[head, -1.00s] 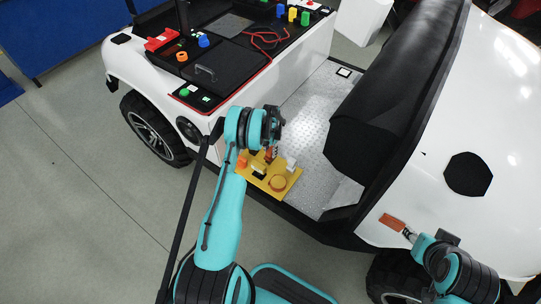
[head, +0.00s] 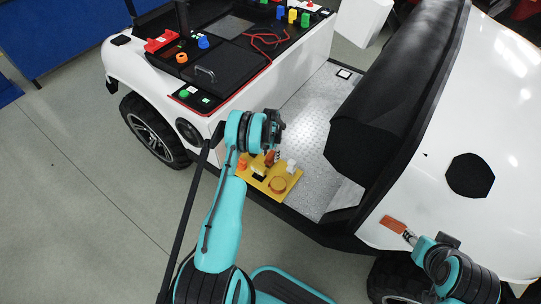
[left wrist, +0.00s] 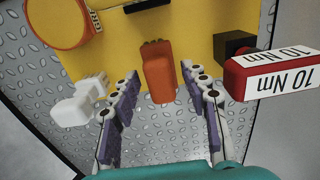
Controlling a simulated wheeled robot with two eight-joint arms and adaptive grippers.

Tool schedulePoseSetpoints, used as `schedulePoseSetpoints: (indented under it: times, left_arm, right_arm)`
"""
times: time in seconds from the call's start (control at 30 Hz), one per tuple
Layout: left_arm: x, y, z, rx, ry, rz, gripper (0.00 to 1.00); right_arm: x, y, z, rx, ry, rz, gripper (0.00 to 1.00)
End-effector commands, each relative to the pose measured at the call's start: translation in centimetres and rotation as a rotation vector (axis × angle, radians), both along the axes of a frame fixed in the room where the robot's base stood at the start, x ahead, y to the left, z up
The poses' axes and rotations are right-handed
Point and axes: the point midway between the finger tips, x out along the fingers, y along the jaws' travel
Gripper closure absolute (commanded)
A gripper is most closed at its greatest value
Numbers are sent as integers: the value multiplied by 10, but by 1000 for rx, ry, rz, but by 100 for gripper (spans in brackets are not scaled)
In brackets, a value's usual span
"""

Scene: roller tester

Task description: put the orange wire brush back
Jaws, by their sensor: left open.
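The orange wire brush (left wrist: 158,80) is at the yellow plate (left wrist: 185,25), with its dark, jagged bristle end toward the plate. My left gripper (left wrist: 159,74) is open, with one finger on each side of the brush and a gap visible on both sides. In the head view the left gripper (head: 272,146) is above the plate and partly hides the brush (head: 270,158). Whether the brush rests fully on the plate cannot be told. My right gripper (head: 408,235) is at the lower right, its tips close to an orange rectangle on the white body; its jaws are unclear.
The black seat (head: 385,110) stands to the right.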

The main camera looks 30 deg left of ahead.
Motion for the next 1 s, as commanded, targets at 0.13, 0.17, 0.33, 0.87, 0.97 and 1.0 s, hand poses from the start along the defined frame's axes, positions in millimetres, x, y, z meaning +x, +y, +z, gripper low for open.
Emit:
schedulePoseSetpoints:
  times: [0.13,0.17,0.33,0.87,0.97,1.0]
  left_arm:
    - [0,0,32,0,0,0,55]
    - [0,0,39,0,0,0,55]
    - [0,0,78,0,0,0,55]
    - [2,-23,189,18,-55,4,55]
    - [-4,-44,245,30,-106,10,55]
    - [-9,-53,266,34,-127,13,55]
  right_arm:
    - [0,0,14,0,0,0,60]
    - [0,0,17,0,0,0,60]
    - [0,0,30,0,0,0,60]
    - [0,0,41,0,0,0,60]
    - [0,0,41,0,0,0,60]
    - [0,0,41,0,0,0,60]
